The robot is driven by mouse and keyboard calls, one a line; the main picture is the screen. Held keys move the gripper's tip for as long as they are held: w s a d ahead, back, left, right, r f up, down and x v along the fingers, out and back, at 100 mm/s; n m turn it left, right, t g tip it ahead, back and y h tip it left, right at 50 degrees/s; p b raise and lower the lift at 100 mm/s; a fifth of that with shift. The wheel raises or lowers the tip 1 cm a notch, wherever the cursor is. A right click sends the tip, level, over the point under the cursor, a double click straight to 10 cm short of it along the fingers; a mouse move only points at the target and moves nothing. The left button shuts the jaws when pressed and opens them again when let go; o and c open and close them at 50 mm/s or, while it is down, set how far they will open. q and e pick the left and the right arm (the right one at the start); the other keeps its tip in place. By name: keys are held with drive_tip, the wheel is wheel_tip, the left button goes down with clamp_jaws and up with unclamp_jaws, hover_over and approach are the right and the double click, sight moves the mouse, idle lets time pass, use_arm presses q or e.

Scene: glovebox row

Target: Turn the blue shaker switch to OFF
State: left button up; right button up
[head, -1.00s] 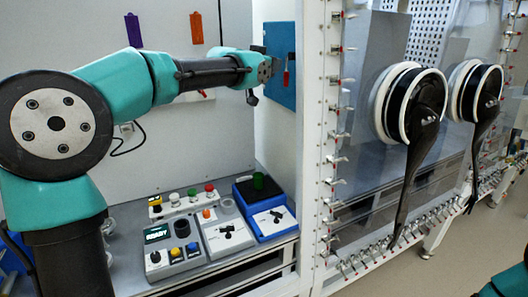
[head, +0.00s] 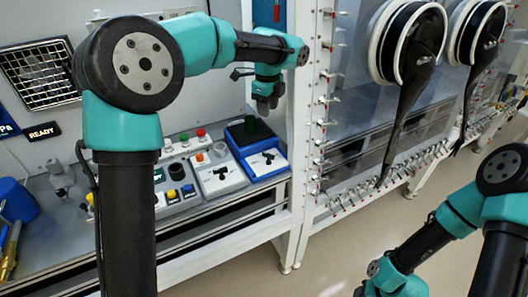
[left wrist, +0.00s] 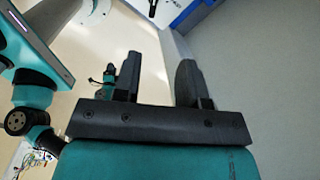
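My left gripper (head: 266,108) points down above and slightly right of the cup, apart from the shaker. In the left wrist view, its two dark fingers (left wrist: 159,78) are apart with nothing between them. A corner of a blue-edged white panel (left wrist: 178,16) shows at the top. My right gripper (head: 376,288) is partly cut off at the bottom.
A grey box with a black switch (head: 220,173) stands left of the shaker. A button box (head: 172,192) is partly behind my left arm. A white frame post (head: 302,120) stands close to the right of my left gripper. Glove ports (head: 400,45) are further right.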

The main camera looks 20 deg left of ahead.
sight(268, 156)
use_arm(q)
drive_tip(key=shift+s+d+f, duration=0.1)
drive_tip(key=shift+s+f, duration=0.05)
drive_tip(key=shift+s, duration=0.15)
wheel_tip(268, 156, down, 17)
drive_tip(key=shift+f, duration=0.2)
idle(0.7)
drive_tip(key=shift+c, duration=0.4)
clamp_jaws()
